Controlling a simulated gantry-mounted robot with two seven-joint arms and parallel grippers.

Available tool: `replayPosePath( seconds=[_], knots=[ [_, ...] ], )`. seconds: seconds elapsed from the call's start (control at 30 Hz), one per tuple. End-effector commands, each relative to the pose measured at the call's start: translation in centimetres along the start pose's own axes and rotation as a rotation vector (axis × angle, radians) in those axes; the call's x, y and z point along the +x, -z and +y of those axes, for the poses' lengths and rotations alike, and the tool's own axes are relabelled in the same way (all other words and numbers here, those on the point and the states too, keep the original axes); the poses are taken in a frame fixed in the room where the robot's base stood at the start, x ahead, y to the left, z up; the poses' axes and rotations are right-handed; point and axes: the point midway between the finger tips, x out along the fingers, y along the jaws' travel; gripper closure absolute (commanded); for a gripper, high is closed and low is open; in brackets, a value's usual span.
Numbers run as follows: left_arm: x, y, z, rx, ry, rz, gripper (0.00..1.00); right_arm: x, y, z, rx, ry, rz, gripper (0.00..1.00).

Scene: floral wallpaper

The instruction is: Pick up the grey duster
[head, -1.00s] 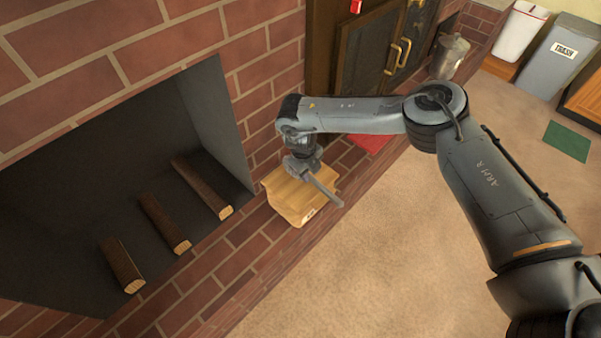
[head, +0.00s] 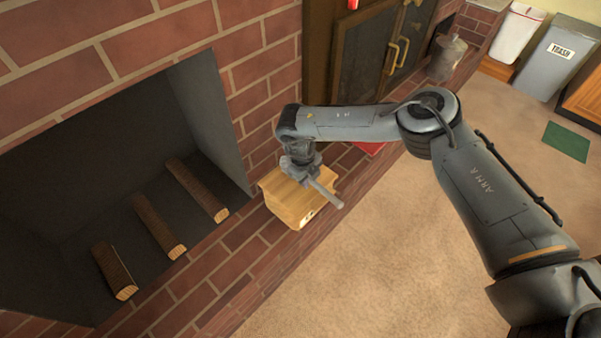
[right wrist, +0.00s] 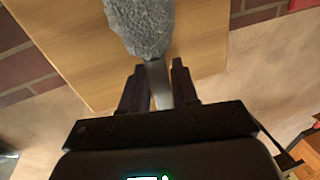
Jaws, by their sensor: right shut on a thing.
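The grey duster (right wrist: 143,24) shows in the right wrist view as a rough grey head on a pale handle (right wrist: 157,84). My right gripper (right wrist: 160,82) is shut on the handle, with one dark finger on each side of it. In the head view my right gripper (head: 305,172) is just over a wooden box (head: 293,207), and a grey stick-like part of the duster (head: 327,194) points down to the right. I cannot tell whether the duster touches the box. My left gripper is not in view.
The box stands on a brick ledge (head: 243,236) before a fireplace recess holding logs (head: 155,226). A metal pail (head: 445,58), a white bin (head: 516,35) and a grey trash bin (head: 556,62) stand at the back right. The carpet (head: 385,270) is open.

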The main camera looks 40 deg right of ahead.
Motion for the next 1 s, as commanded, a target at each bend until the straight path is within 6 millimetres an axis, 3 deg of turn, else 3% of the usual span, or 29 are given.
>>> replayPosePath(
  seconds=[0.33, 0.6, 1.0],
  knots=[
    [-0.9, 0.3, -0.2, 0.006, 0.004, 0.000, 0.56, -1.2, 0.0, -0.2, 0.000, -0.001, -0.001, 1.00],
    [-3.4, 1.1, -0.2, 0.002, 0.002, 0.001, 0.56, -4.8, -0.1, -0.9, -0.001, -0.001, -0.002, 1.00],
    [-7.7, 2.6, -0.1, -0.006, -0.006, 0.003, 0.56, -8.1, 6.2, -6.9, 0.002, -0.001, 0.001, 1.00]
  ],
)
